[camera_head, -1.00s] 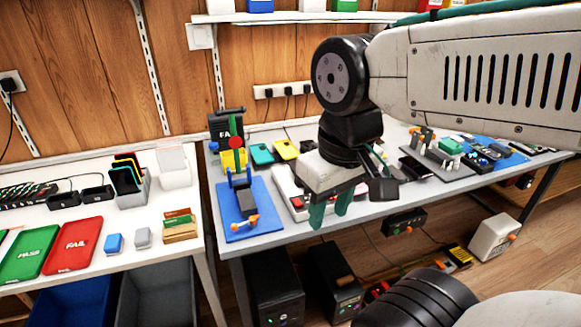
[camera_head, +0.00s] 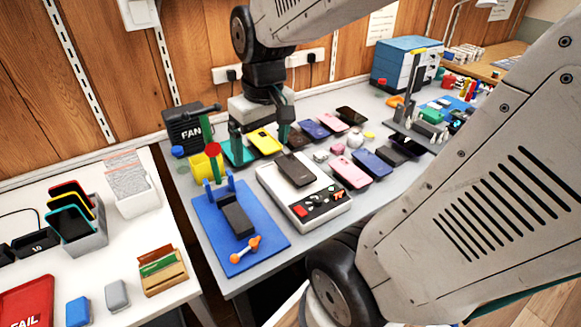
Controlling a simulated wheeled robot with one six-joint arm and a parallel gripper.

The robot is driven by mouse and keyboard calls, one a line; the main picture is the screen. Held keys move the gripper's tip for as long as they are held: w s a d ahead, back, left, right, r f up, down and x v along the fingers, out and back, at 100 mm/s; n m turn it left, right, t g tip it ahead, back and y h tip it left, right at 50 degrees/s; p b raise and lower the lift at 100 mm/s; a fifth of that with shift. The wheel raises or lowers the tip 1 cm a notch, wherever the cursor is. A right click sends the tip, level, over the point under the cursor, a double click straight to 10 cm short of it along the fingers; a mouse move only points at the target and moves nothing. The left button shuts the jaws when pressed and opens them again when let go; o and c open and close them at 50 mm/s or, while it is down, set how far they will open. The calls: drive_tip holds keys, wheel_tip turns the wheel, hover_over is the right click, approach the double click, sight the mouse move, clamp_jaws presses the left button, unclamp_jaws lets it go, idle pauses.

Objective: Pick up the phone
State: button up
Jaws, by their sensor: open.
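Several phones lie on the grey table; the pictures do not show which one is meant. A yellow phone (camera_head: 265,143) lies at the back left, beside a teal phone (camera_head: 246,157). A dark phone (camera_head: 296,170) rests on a white and grey test device (camera_head: 272,187). My gripper (camera_head: 260,140) is open and empty, its fingers pointing down. In the picture its fingers fall on either side of the yellow phone; its exact height above it is unclear. The left finger partly covers the teal phone.
Pink (camera_head: 350,172), blue (camera_head: 372,162) and other phones lie to the right. A blue mat (camera_head: 209,225) with a clamp fixture stands to the left. A black fan box (camera_head: 187,129) is behind it. My arm hides the table's right front.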

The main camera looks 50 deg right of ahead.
drive_tip(key=w+d+f+m, duration=0.1)
drive_tip(key=w+d+f, duration=0.4)
drive_tip(key=d, duration=0.3)
approach(295, 168)
drive_tip(key=shift+m, duration=0.4)
drive_tip(key=f, duration=0.5)
drive_tip(key=w+f, duration=0.1)
drive_tip(key=f, duration=0.1)
drive_tip(key=shift+f, duration=0.3)
drive_tip(key=shift+c, duration=0.3)
drive_tip(key=c, duration=1.2)
drive_tip(key=shift+r, duration=0.2)
